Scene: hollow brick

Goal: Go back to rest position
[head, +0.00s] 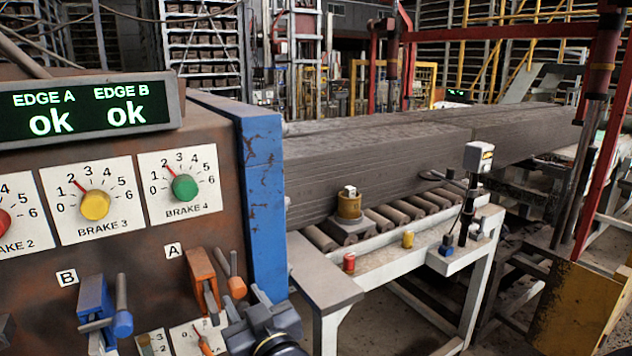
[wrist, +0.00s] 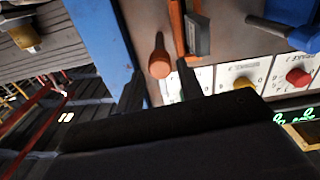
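My gripper (head: 243,302) is at the lower middle of the head view, in front of the control panel (head: 135,205). In the wrist view its two dark fingers stand apart with an empty gap (wrist: 159,82) between them. The orange knob of lever A (head: 236,287) is just beyond the fingertips and also shows in the wrist view (wrist: 160,64). It looks apart from the fingers, though the exact distance is hard to tell. The blue-handled lever B (head: 122,322) is to the left. The display (head: 88,108) reads ok for edge A and edge B.
The panel's blue side post (head: 262,190) is close to my gripper. A roller table (head: 385,240) carries a long grey clay column (head: 400,155) to the right. A sensor on a post (head: 478,157) and small red and yellow caps stand along its edge. Brake dials line the panel.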

